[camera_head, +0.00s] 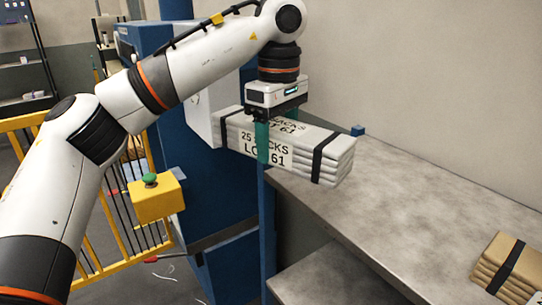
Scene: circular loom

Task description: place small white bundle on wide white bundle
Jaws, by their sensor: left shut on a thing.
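A white bundle of folded sacks (325,165) with two black straps and the printed label "25 SACKS LOT 61" hangs in my left gripper (263,143). The gripper points down and is shut on the bundle. I see no second whole white bundle, so I cannot compare widths. My right gripper is not in view.
The grey table (420,205) is mostly bare. A tan strapped bundle (508,265) lies at its right, with a bit of something white at the frame corner. A blue machine column, a yellow box with a green button (154,200) and a yellow fence (110,235) stand left.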

